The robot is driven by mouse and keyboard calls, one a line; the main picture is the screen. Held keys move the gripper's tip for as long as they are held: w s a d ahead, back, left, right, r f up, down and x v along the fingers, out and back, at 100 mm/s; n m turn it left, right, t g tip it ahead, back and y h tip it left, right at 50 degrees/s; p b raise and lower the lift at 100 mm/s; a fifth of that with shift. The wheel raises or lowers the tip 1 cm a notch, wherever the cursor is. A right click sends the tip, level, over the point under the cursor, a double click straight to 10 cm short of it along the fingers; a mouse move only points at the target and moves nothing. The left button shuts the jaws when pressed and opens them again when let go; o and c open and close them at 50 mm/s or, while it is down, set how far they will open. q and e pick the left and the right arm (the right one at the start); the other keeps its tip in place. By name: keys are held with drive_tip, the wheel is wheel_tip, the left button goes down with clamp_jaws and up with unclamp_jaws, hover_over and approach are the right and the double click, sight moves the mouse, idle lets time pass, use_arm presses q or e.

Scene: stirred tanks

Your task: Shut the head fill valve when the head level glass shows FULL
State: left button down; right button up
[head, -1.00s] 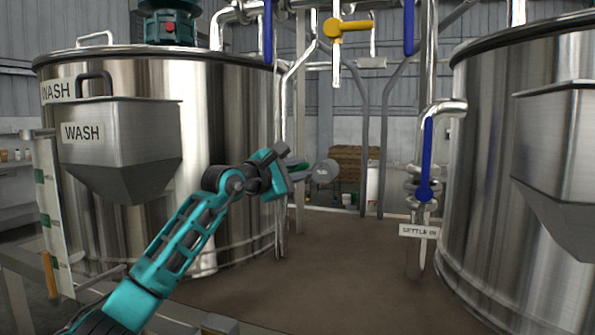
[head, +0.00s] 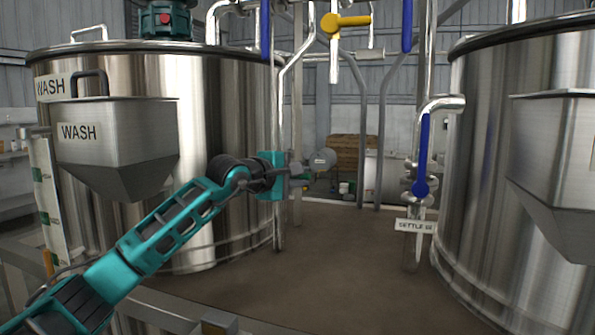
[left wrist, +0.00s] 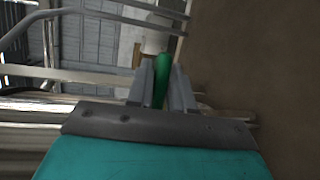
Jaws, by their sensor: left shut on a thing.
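My left gripper (head: 297,171) is in the middle of the head view, in front of the WASH tank's right edge. In the left wrist view its fingers (left wrist: 161,85) are shut on a green, rounded, elongated thing (left wrist: 161,70); I cannot tell if this is a valve handle. The green thing does not show clearly in the head view. A pale upright strip with green marks (head: 47,195), perhaps a level gauge, stands at the far left; its reading is too small to tell. No label naming the head fill valve is legible. My right gripper is not in view.
The steel WASH tank (head: 225,120) stands left, with a hopper (head: 125,140) on its front. Another tank (head: 480,170) stands right. A blue lever (head: 424,150) is above a SETTLE sign (head: 415,226). A yellow lever (head: 345,20) is higher up. The brown floor between is clear.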

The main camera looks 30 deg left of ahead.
use_arm(q)
drive_tip(key=shift+f, duration=0.15)
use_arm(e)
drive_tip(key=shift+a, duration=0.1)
use_arm(q)
drive_tip(key=c, duration=1.1)
unclamp_jaws()
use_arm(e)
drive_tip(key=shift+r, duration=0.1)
use_arm(q)
drive_tip(key=shift+s, duration=0.1)
drive_tip(key=s+r+b, duration=0.1)
drive_tip(key=s+b, duration=0.1)
drive_tip(key=s, duration=0.5)
drive_tip(key=shift+a+r, duration=0.25)
drive_tip(key=shift+a, duration=0.1)
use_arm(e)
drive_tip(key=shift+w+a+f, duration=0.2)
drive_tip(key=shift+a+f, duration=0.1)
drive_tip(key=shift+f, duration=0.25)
use_arm(q)
drive_tip(key=shift+s, duration=0.1)
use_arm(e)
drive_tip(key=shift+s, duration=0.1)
